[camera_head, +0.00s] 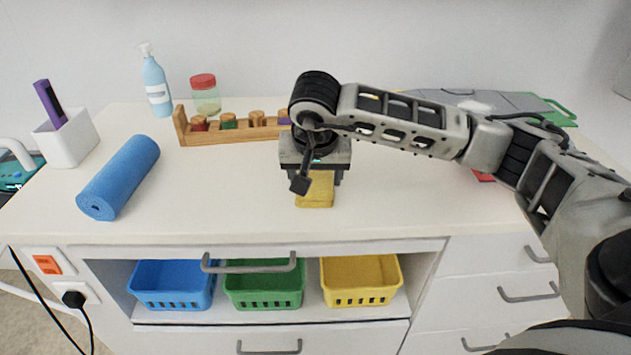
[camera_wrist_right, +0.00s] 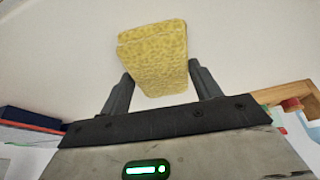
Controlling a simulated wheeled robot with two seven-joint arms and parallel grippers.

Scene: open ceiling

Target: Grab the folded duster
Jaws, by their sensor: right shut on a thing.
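The folded duster (camera_head: 315,194) is yellow and shows below my right gripper (camera_head: 314,182), over the middle of the white counter. In the right wrist view the duster (camera_wrist_right: 155,58) is a speckled yellow folded block between the two dark fingers of the right gripper (camera_wrist_right: 160,88). The right gripper is shut on it and points down. My wrist hides the upper part of the duster in the head view. I cannot tell whether the duster touches the counter. My left gripper is not in view.
A wooden peg rack (camera_head: 232,129) stands behind the gripper, with a blue bottle (camera_head: 156,82) and a red-lidded jar (camera_head: 205,95) behind it. A rolled blue mat (camera_head: 120,177) lies left. Blue, green and yellow baskets (camera_head: 360,282) sit below. The counter's front left is clear.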

